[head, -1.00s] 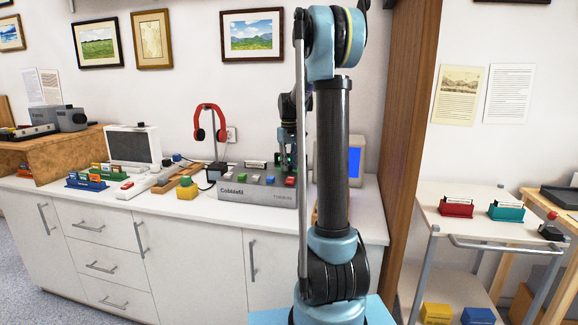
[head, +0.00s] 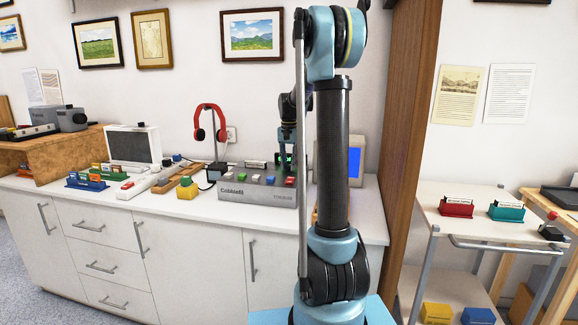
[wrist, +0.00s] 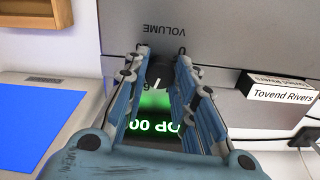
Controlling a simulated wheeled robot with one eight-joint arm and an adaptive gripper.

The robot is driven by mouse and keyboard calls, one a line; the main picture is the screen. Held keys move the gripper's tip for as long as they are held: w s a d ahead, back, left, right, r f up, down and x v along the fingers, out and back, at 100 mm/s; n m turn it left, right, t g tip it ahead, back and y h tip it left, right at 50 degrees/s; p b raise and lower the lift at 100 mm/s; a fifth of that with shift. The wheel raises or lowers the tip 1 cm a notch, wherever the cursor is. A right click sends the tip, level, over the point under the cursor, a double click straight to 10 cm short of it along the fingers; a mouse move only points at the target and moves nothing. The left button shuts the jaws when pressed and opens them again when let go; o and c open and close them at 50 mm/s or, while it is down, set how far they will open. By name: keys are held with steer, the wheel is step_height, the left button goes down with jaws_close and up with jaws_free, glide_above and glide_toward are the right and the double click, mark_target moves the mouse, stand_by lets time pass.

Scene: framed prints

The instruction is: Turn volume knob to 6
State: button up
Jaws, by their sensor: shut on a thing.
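The grey device (head: 257,192) stands on the white counter, with coloured buttons on its top. In the wrist view its panel (wrist: 215,25) carries the word VOLUME, upside down. My gripper (wrist: 163,57) reaches down over this panel and is shut on the dark volume knob (wrist: 162,72), one finger on each side. The fingers hide much of the knob and its scale. A small white mark and what looks like a 6 show between the fingers. A lit green display (wrist: 154,112) lies just below the knob. In the head view my gripper (head: 287,160) is small, at the device's back right.
A white label holder (wrist: 280,88) reading Tovend Rivers stands beside the device. A blue screen (head: 354,161) is to the right, partly behind my arm. Red headphones (head: 210,125) hang on a stand at the left. A yellow block (head: 187,191) sits on the counter further left.

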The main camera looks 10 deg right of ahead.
steer(key=shift+w+m, duration=0.1)
steer(key=shift+m, duration=0.5)
steer(key=o, duration=1.1)
steer(key=shift+r, duration=0.1)
step_height(320, 180, up, 12)
steer(key=shift+f, duration=0.1)
